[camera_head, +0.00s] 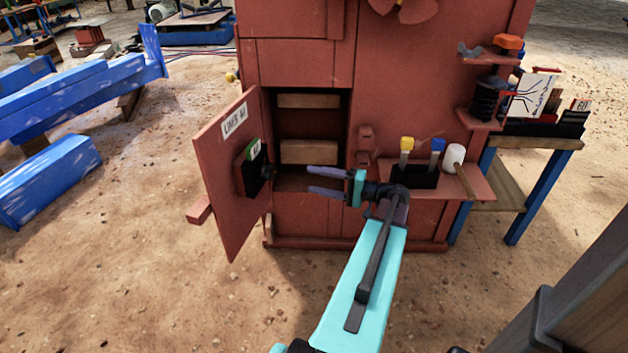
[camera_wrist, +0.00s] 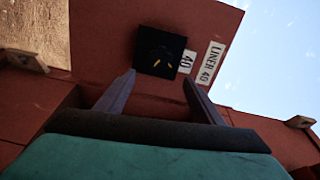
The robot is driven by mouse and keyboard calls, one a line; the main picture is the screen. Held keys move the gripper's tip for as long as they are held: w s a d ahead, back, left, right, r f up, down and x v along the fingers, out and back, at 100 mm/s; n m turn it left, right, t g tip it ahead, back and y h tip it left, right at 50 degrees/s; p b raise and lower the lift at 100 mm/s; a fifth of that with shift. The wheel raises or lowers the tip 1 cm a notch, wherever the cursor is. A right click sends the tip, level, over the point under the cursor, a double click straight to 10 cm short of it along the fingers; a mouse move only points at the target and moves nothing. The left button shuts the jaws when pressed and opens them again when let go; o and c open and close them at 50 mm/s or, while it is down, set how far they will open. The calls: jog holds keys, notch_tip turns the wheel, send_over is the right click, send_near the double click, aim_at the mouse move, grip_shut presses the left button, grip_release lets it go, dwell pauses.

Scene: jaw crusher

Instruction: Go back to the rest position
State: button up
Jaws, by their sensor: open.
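My gripper (camera_head: 312,181) is at the end of my turquoise arm, in front of the open cabinet of the red machine (camera_head: 400,100). Its two fingers are spread and point left toward the open door (camera_head: 215,180). Nothing is between them. In the wrist view the gripper (camera_wrist: 157,90) shows open fingers, with a black block (camera_wrist: 150,62) on the inner face of the door beyond them. The block carries a 40 tag, and a LINER 40 label (camera_wrist: 211,63) is beside it. The fingers look apart from the block.
The cabinet holds pale blocks (camera_head: 309,152) on its shelves. A red side shelf (camera_head: 470,185) carries a black holder (camera_head: 413,178) with yellow and blue items, and a white-headed mallet (camera_head: 454,157). A blue-legged table (camera_head: 515,195) stands right. Blue beams (camera_head: 80,100) lie left. Open ground is in front.

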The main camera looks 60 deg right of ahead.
dwell(0.4)
jog(key=w+a+f+n+g+y+p, duration=0.1)
jog(key=w+a+f+g+p, duration=0.2)
jog(key=a, duration=0.4)
jog(key=w+a+f+g+y+p, duration=0.1)
jog(key=w+a+f+g+y, duration=0.1)
jog(key=w+a+f, duration=0.45)
jog(key=w+a+f+n+g+y+p, duration=0.1)
jog(key=a+f+g, duration=0.2)
jog(key=a, duration=0.6)
jog(key=s+a+f+n+g+p, duration=0.1)
jog(key=a+f+g+p, duration=0.2)
jog(key=a, duration=0.5)
jog(key=s+a+f+n+g+p, duration=0.1)
jog(key=a+f+n+g, duration=0.15)
jog(key=a+f, duration=0.4)
jog(key=s+a+f+n+g+h+p, duration=0.1)
jog(key=s+a+n+g+h+p, duration=0.3)
jog(key=s+a, duration=0.3)
jog(key=s+a+f+n+g+h+p, duration=0.2)
jog(key=s+a+n+g+h+p, duration=0.2)
jog(key=s+a, duration=0.3)
jog(key=s+g+h+p, duration=0.1)
jog(key=s, duration=0.4)
jog(key=shift+a+f, duration=0.25)
jog(key=shift+s, duration=0.1)
